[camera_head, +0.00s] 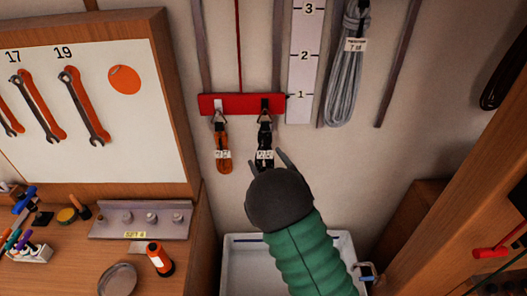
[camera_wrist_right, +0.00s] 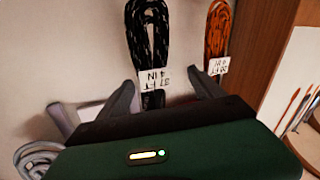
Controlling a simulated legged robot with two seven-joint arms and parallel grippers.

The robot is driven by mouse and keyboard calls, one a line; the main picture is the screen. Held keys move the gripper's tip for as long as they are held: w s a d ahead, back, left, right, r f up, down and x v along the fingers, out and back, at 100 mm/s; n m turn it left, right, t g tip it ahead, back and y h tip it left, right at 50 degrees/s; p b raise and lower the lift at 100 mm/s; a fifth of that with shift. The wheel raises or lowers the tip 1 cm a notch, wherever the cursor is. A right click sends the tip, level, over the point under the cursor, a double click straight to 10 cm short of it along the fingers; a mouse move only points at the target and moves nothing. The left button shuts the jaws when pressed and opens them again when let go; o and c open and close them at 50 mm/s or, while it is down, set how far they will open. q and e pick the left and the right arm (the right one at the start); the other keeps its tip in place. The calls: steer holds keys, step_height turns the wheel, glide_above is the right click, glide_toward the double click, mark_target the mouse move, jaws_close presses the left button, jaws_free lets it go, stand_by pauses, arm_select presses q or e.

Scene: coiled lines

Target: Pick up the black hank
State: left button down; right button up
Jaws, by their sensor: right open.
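The black hank (camera_head: 265,132) hangs from a hook on the red bar (camera_head: 240,103) on the wall. It has a white tag at its lower end. In the right wrist view the black hank (camera_wrist_right: 152,35) shows with its tag between and just beyond my fingertips. My right gripper (camera_head: 268,163) is open, just below the hank in the head view. Its two fingers also show spread in the right wrist view (camera_wrist_right: 165,88). I cannot tell whether they touch the hank. My left gripper is not in view.
An orange hank (camera_head: 222,148) hangs close beside the black one, on the left. A grey coiled line (camera_head: 345,85) hangs to the right. A white basin (camera_head: 238,262) lies below my right arm. A wrench board (camera_head: 90,130) stands left, above a wooden bench.

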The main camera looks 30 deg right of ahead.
mark_target(266, 154)
steer(key=w, duration=0.4)
steer(key=shift+d+r, duration=0.35)
steer(key=shift+r, duration=0.05)
steer(key=shift+w+d+f, duration=0.15)
steer(key=shift+w+d, duration=0.05)
steer(key=shift+s+a, duration=0.1)
jaws_close()
